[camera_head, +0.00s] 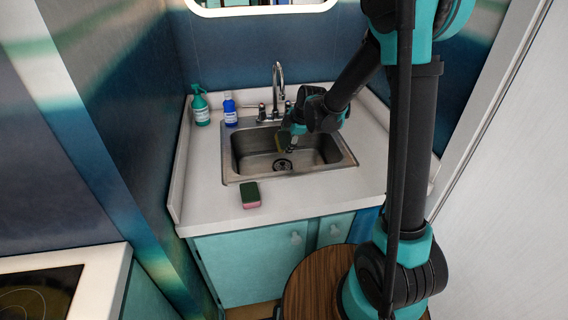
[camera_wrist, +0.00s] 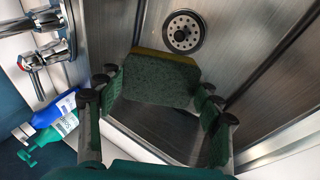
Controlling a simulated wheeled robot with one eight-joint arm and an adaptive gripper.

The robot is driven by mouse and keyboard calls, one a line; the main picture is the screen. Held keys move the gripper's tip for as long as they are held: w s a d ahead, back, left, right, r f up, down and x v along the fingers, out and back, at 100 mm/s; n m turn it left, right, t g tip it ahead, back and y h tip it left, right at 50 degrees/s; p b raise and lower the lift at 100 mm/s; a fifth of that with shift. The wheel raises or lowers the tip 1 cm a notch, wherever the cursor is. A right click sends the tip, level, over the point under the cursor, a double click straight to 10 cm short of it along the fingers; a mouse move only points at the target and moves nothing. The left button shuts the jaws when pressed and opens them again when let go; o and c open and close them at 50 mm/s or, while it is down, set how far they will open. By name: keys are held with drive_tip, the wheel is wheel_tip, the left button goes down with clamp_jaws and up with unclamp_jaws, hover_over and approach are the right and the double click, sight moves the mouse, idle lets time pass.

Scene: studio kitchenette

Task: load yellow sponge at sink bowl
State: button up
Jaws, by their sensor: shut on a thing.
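The yellow sponge (camera_head: 283,141) has a dark green scouring side. My gripper (camera_head: 290,135) is shut on the sponge. In the wrist view my gripper's fingers (camera_wrist: 158,112) stand on either side of it. The steel bowl (camera_wrist: 225,35) and its round drain (camera_wrist: 183,32) lie beyond the sponge.
A faucet (camera_head: 278,85) stands behind the bowl. A green spray bottle (camera_head: 201,106) and a blue bottle (camera_head: 230,109) stand at the back left. A green-and-pink sponge (camera_head: 250,195) lies on the front counter.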

sight(281, 133)
drive_tip(key=shift+r, duration=3.15)
drive_tip(key=shift+r, duration=1.35)
drive_tip(key=shift+w+a+r, duration=0.1)
drive_tip(key=shift+w+r, duration=0.15)
drive_tip(key=shift+r, duration=0.3)
drive_tip(key=shift+c, duration=0.4)
drive_tip(key=shift+s, duration=0.15)
